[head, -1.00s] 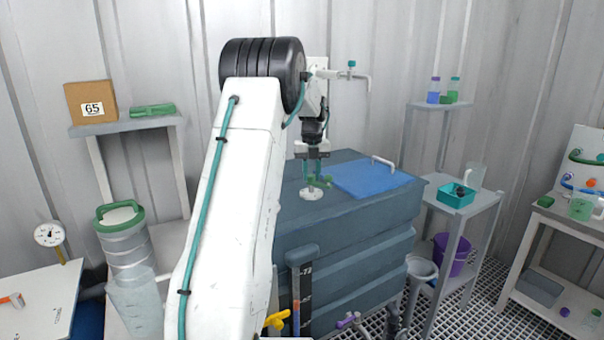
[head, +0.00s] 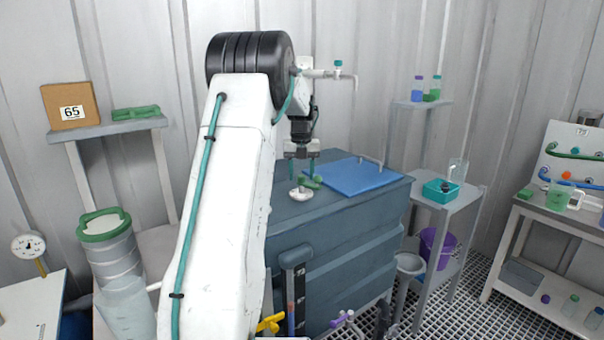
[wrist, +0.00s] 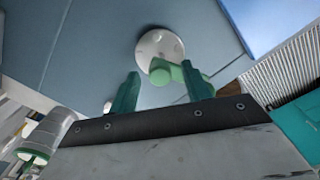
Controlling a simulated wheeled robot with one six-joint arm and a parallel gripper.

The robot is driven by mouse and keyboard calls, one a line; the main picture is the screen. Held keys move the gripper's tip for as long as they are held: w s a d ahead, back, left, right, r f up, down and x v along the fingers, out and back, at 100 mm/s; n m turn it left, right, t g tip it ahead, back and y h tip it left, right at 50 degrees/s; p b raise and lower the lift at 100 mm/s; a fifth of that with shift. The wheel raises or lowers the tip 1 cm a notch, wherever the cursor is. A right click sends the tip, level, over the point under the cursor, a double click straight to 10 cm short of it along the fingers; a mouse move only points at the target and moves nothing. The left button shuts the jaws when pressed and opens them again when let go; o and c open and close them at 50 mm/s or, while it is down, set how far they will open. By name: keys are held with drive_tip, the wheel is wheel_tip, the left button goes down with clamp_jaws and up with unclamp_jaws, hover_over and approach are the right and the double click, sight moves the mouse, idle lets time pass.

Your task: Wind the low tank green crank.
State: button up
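The green crank (head: 311,183) sits on a white round base (head: 301,194) on top of the low blue-grey tank (head: 335,222). My gripper (head: 302,174) points down at the crank, with its two teal fingers apart. In the wrist view, the green crank (wrist: 166,74) and its white base (wrist: 160,46) show just beyond my open gripper (wrist: 162,84). The crank's upright knob is close to the right fingertip; I cannot tell whether they touch. Nothing is clearly held between the fingers.
A blue panel (head: 352,176) with a pale handle lies on the tank top, right of the crank. A side table with a teal tray (head: 440,191) stands to the right. A column with a yellow valve (head: 272,322) stands in front of the tank. Shelves line the walls.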

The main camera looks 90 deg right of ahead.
sight(301, 175)
wheel_tip(301, 175, up, 8)
drive_tip(key=shift+f, duration=0.15)
idle(0.5)
